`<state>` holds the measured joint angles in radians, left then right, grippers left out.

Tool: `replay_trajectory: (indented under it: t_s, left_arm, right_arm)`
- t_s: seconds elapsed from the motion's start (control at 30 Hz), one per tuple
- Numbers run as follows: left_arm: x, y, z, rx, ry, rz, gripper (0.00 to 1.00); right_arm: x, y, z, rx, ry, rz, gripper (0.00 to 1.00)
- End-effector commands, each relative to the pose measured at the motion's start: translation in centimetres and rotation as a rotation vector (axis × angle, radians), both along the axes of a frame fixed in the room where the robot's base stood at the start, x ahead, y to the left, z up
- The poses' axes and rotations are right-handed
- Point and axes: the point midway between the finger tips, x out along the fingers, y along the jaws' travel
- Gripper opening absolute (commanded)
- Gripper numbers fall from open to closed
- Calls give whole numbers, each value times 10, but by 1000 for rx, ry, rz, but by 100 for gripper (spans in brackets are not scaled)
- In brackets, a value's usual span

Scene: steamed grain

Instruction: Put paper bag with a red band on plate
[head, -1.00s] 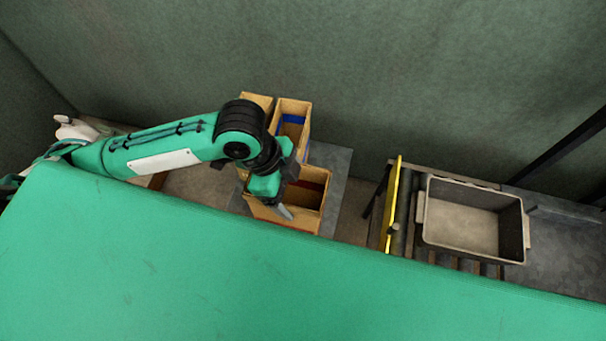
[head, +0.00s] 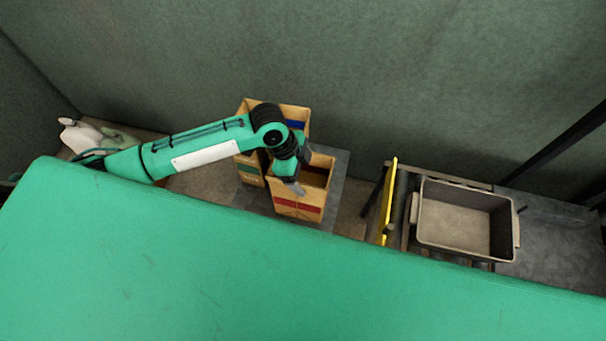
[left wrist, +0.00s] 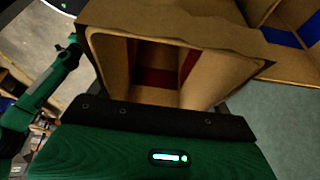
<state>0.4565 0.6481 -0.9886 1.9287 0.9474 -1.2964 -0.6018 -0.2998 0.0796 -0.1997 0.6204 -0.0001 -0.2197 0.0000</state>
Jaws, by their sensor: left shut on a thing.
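The open-topped paper bag with a red band (head: 300,210) is upright, right of a bag with a green band. My left gripper (head: 292,184) is shut on its near upper wall. In the left wrist view, the bag's open mouth (left wrist: 150,68) faces the camera, with red showing inside, and the fingertips are not clear. A flat grey slab (head: 338,185) shows beneath and right of the bags; I cannot tell whether this is the plate. The bag's underside is hidden. My right gripper is not in view.
The green-banded bag (head: 248,172) and a blue-banded bag (head: 298,113) stand close by at the left and back. A yellow bar (head: 391,200) rises between the slab and a grey metal bin (head: 465,212) on rollers. A white jug (head: 80,135) is far left.

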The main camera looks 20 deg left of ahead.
Motion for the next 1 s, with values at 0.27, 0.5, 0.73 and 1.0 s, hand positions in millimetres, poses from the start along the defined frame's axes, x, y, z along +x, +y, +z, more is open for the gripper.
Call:
replay_trajectory:
  t_s: [0.27,0.5,0.73,1.0]
  left_arm:
    - [0,0,-32,1,2,1,43]
    - [0,0,-33,1,0,1,43]
    - [0,0,-35,1,1,1,100]
    - [0,2,-30,1,-1,1,100]
  right_arm:
    - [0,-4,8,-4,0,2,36]
    - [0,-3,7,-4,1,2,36]
    - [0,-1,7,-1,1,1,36]
    - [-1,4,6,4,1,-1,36]
